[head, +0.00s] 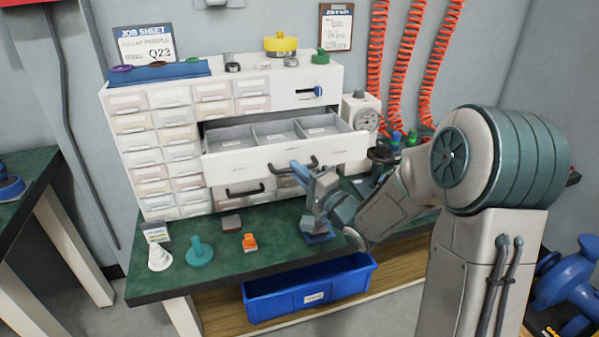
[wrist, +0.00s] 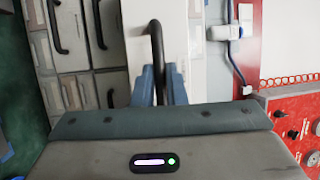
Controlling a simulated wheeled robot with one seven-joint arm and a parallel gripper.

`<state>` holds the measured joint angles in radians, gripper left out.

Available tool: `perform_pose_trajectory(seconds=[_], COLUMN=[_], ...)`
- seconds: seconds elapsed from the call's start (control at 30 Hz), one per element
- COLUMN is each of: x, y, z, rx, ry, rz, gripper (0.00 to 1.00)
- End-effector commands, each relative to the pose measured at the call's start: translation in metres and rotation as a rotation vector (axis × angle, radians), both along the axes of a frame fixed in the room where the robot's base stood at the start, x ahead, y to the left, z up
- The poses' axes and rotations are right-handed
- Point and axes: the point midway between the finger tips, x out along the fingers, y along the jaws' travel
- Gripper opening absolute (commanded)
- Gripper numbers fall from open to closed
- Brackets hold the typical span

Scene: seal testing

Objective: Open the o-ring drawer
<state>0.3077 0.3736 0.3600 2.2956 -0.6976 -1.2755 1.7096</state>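A wide white drawer (head: 250,163) in the cabinet is pulled well out in the head view. Its grey inside has three compartments, each with a small pale label. I cannot read the drawer's front label. A black bar handle (head: 308,163) is on its front, and it also shows in the wrist view (wrist: 156,45). My gripper (head: 298,170) is at this handle, in front of the drawer. In the wrist view its blue fingers (wrist: 159,85) lie on both sides of the bar with little gap and look shut on it. The fingertips' contact is partly hidden.
The white cabinet (head: 150,185) has several small labelled drawers. A lower drawer handle (head: 245,191) is beneath the open drawer. The green bench (head: 215,265) holds a white cone (head: 159,257), a teal part (head: 199,252) and an orange part (head: 249,243). A dial gauge (head: 367,119) stands right of the drawer.

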Motion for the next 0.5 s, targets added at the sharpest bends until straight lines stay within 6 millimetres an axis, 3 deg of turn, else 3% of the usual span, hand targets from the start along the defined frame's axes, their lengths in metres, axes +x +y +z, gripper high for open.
perform_pose_trajectory(seconds=[0.03, 0.1, 0.5], x=[0.0009, 0.0008, -0.0076], y=[-0.0018, -0.0013, -0.0081], z=[-0.0004, -0.0004, -0.0017], rx=[0.0, 0.0, 0.0], ry=[0.001, 0.001, 0.001], rz=[-0.006, -0.004, -0.004], gripper=[0.23, 0.33, 0.33])
